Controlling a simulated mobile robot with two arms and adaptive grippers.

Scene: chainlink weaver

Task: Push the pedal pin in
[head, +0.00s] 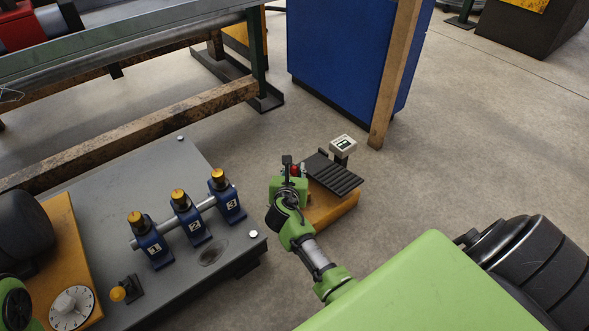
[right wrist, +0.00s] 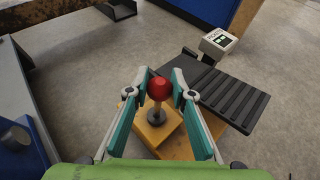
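The pedal pin has a red ball knob (right wrist: 158,89) on a short stem, standing upright on a yellow-orange block beside the black ribbed pedal (right wrist: 228,97). In the head view the red knob (head: 295,170) shows small between my fingers, with the pedal (head: 335,173) to its right. My right gripper (right wrist: 160,78) is open, with one teal finger on each side of the knob. Small gaps seem to show on both sides, but I cannot tell whether a finger touches it. In the head view my right gripper (head: 294,165) is over the block. My left gripper is not in view.
A small white box with a display (head: 343,144) stands behind the pedal. A grey bench (head: 100,195) with several blue numbered posts is to the left. A wooden post (head: 393,80) and blue cabinet (head: 345,50) stand behind.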

